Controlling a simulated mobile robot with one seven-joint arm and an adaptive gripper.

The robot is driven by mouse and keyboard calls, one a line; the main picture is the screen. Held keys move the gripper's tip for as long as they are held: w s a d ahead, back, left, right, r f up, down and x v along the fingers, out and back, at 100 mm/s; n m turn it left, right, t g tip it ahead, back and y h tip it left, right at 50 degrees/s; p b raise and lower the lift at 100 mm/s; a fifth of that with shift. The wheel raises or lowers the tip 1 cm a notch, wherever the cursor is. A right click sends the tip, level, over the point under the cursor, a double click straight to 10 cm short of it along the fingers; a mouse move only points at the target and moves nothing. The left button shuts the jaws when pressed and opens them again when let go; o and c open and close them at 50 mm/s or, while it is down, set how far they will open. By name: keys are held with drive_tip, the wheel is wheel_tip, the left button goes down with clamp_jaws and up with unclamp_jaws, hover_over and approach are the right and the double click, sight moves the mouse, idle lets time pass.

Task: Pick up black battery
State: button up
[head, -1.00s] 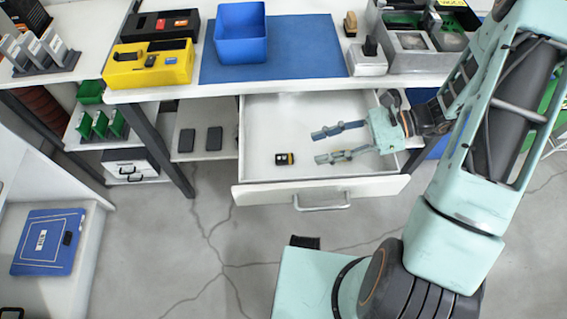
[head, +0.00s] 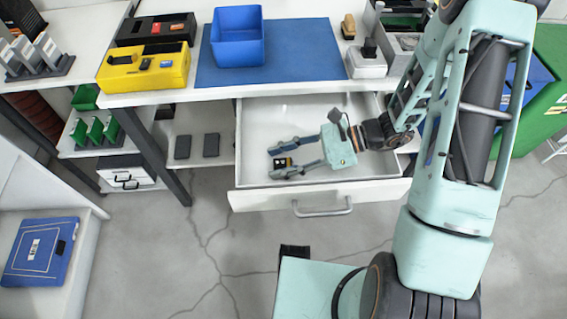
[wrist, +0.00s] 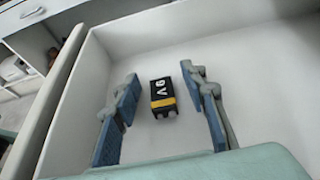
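The black battery (wrist: 163,97), with a yellow band and white lettering, lies in the open white drawer (head: 345,185). In the head view the battery (head: 283,163) shows between the fingertips of my gripper (head: 275,161). In the wrist view my gripper (wrist: 162,85) is open, one blue-padded finger on each side of the battery. Gaps show between the battery and both fingers, so it is not gripped. Whether the fingertips touch the drawer floor I cannot tell.
The drawer's walls and front with its handle (head: 322,208) surround my gripper. Above stands the workbench with a blue bin (head: 237,36), a yellow case (head: 144,70) and a blue mat (head: 305,62). The rest of the drawer floor looks clear.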

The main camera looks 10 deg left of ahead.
clamp_jaws()
drive_tip(key=shift+r, duration=0.1)
idle(0.3)
